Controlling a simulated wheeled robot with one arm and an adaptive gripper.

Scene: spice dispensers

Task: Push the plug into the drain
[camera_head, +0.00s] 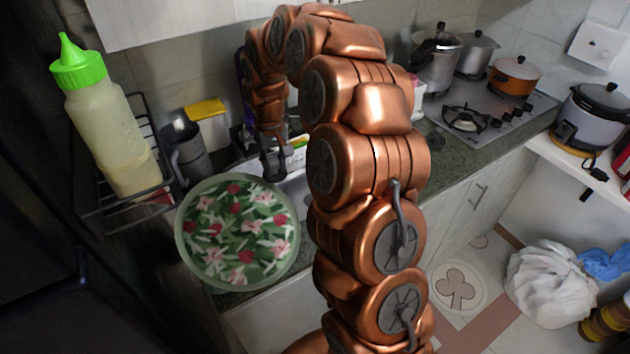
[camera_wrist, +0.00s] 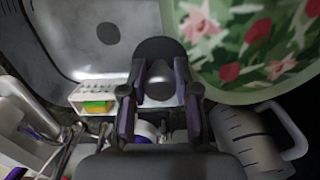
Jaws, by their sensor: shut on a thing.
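My gripper (camera_head: 275,165) hangs low over the sink (camera_head: 297,190) in the head view, where my arm hides much of the basin. In the wrist view my gripper (camera_wrist: 159,98) is shut on the grey knob of the plug, a dark round disc (camera_wrist: 157,48). The plug shows beyond the fingertips. The drain (camera_wrist: 108,33) looks like a small dark round spot in the grey sink basin (camera_wrist: 70,30), up and left of the plug in the wrist view. The plug is apart from the drain in that picture. I cannot tell its height above the basin.
A floral round tray (camera_head: 238,232) stands close by the sink and shows in the wrist view (camera_wrist: 240,75). A grey pitcher (camera_head: 188,152) and a sponge holder (camera_wrist: 97,98) are near my gripper. A green-capped bottle (camera_head: 105,130) stands at the left. A stove (camera_head: 500,105) is at the right.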

